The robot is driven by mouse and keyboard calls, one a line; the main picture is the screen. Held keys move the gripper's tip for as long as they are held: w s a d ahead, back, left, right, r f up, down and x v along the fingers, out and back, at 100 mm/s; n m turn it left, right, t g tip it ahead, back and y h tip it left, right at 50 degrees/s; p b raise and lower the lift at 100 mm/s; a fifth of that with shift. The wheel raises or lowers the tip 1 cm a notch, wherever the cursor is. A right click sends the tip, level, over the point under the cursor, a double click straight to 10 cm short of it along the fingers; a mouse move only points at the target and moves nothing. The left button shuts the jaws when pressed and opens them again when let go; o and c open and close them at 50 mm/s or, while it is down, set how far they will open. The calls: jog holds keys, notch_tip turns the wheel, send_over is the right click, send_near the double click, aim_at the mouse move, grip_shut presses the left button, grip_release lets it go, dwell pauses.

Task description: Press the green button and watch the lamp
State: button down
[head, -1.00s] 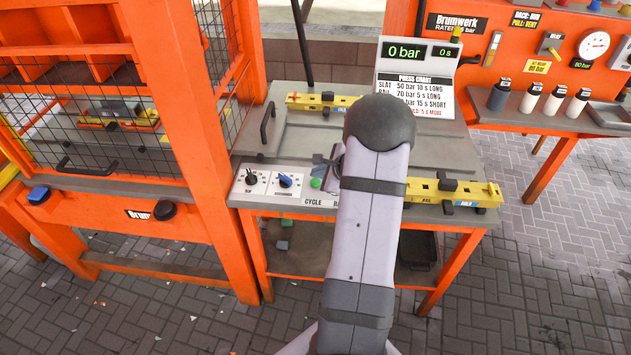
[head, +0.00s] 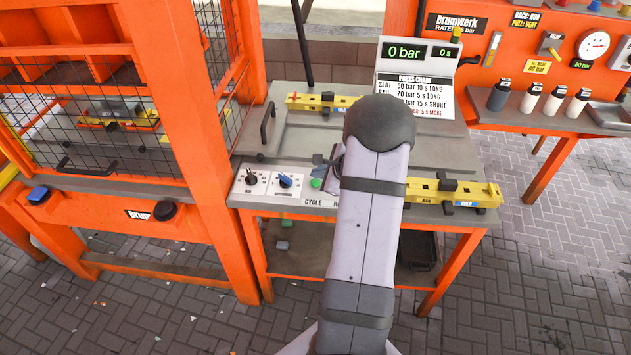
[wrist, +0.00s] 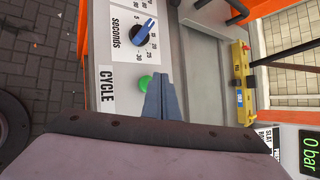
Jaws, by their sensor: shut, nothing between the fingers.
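The green button (head: 316,183) is on the grey control panel, just right of the blue-pointer dial and above the CYCLE label. It also shows in the wrist view (wrist: 145,83), beside my fingertips. My gripper (wrist: 160,82) is shut and empty, its fingertips close to the button's edge; I cannot tell whether they touch it. In the head view my arm hides most of the gripper. A small amber cap (head: 456,33) stands above the display; I cannot tell if it is the lamp or if it is lit. The display (head: 417,52) reads 0 bar and 0 s.
A black-pointer dial (head: 251,180) and the blue-pointer seconds dial (head: 285,181) sit left of the button. Yellow fixtures lie at the bench's back (head: 305,102) and front right (head: 480,196). An orange mesh-fronted machine (head: 190,120) stands at left. A press chart (head: 416,96) stands behind.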

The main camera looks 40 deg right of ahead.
aim_at(318, 184)
jog(key=shift+f+b, duration=0.9)
jog(key=shift+b, duration=0.35)
dwell(1.3)
dwell(0.4)
jog(key=shift+r+p, duration=0.55)
jog(key=shift+r, duration=0.35)
jog(key=shift+r+p, duration=1.8)
jog(key=shift+r, duration=0.7)
